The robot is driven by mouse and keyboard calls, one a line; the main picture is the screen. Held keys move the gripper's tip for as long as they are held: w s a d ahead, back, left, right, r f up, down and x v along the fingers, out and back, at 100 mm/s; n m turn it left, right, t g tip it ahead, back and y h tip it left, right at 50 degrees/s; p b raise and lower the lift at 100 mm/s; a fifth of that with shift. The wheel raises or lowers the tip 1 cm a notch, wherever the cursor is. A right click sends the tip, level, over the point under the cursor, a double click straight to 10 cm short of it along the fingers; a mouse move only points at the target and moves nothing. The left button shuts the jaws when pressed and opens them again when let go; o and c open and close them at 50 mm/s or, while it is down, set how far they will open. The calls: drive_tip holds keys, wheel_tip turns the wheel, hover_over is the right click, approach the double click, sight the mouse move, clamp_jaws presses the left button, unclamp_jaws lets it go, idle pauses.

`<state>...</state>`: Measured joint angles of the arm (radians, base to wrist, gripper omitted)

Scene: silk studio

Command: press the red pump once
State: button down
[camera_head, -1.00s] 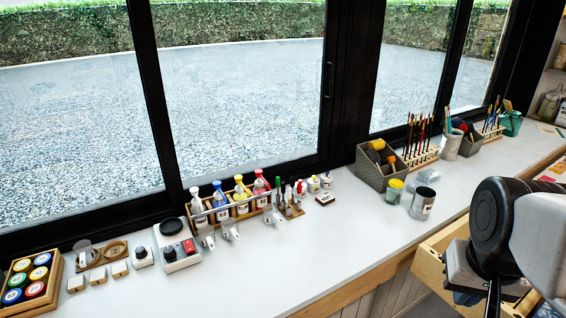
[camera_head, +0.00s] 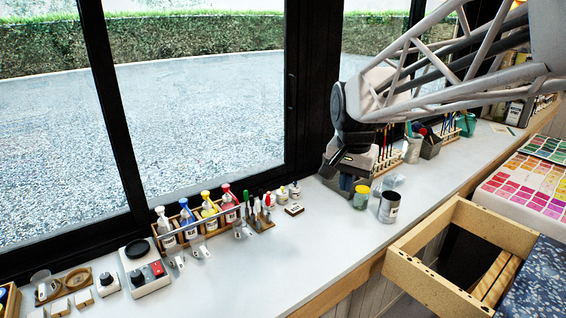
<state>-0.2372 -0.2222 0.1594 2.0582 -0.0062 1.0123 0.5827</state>
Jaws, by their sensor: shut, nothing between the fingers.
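The red pump bottle (camera_head: 229,207) stands at the right end of the row of pump bottles in a wooden rack (camera_head: 196,236) on the counter. Its red pump head is on top and nothing touches it. White, blue and yellow pump bottles stand to its left. My gripper (camera_head: 346,187) hangs pointing down, well to the right of the red pump, in front of the grey caddy. It is shut and holds nothing. Its fingertips are small and partly lost against the caddy.
The grey caddy (camera_head: 326,172), a yellow-lidded jar (camera_head: 361,198) and a metal can (camera_head: 389,207) stand near my gripper. An open drawer (camera_head: 410,278) juts out at right.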

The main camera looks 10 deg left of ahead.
drive_tip(key=w+a+f+m, duration=0.1)
drive_tip(key=w+a, duration=0.6)
drive_tip(key=w, duration=0.1)
drive_tip(key=m+g, duration=0.2)
drive_tip(key=m, duration=0.2)
hover_over(226, 186)
wheel_tip(226, 186, down, 12)
drive_tip(key=shift+d+r, duration=0.1)
drive_tip(key=shift+a, duration=0.2)
drive_tip(key=shift+f, duration=2.5)
drive_tip(key=shift+r, duration=1.05)
